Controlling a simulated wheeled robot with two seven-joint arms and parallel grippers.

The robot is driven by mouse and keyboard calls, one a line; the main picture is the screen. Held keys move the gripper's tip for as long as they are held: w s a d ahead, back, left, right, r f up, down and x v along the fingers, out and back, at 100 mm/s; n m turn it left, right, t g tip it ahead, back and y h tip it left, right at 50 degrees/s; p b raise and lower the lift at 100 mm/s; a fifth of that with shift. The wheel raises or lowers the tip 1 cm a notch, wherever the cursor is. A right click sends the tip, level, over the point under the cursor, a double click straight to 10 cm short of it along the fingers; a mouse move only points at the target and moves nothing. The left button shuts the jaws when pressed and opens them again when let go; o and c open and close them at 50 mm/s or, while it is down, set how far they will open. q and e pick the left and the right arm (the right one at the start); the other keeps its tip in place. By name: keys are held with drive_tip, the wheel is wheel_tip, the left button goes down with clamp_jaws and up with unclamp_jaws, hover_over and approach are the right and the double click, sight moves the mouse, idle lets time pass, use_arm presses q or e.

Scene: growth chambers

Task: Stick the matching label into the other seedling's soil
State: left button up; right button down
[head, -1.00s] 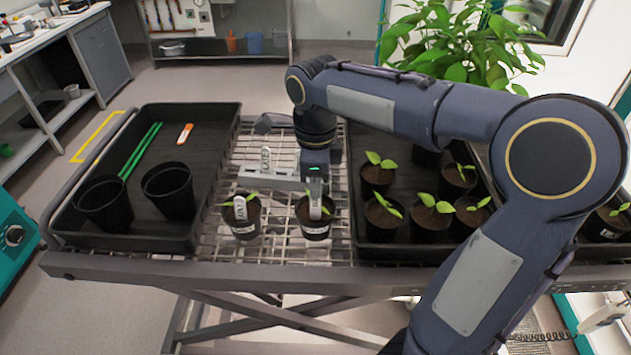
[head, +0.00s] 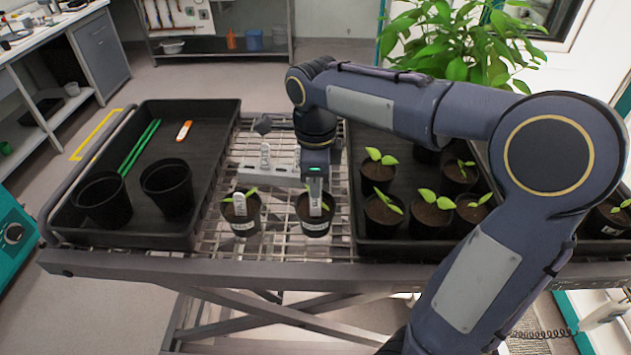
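Two potted seedlings stand upright side by side on the wire rack. The left seedling pot (head: 241,226) has a white label (head: 240,203) with dark print upright in its soil. The right seedling pot (head: 315,228) stands under my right gripper (head: 316,192), which points down and seems shut on a second white label (head: 315,206). That label's lower end is at the soil of the right pot; how deep it sits cannot be told. A third label (head: 265,155) stands in a pale holder (head: 262,176) behind the pots. My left gripper is out of view.
The left black tray (head: 140,238) holds two empty pots (head: 168,188), green sticks (head: 139,148) and an orange-and-white tool (head: 184,131). The right tray (head: 365,250) holds several seedlings. Bare wire rack (head: 275,238) shows between the trays.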

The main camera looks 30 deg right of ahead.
drive_tip(key=shift+f+b, duration=0.7)
drive_tip(key=shift+f, duration=0.5)
idle(0.4)
drive_tip(key=c, duration=1.5)
unclamp_jaws()
drive_tip(key=shift+c, duration=0.2)
wheel_tip(320, 180, up, 8)
drive_tip(key=shift+f, duration=0.15)
wheel_tip(320, 180, up, 8)
drive_tip(key=p, duration=0.7)
drive_tip(key=shift+p, duration=0.4)
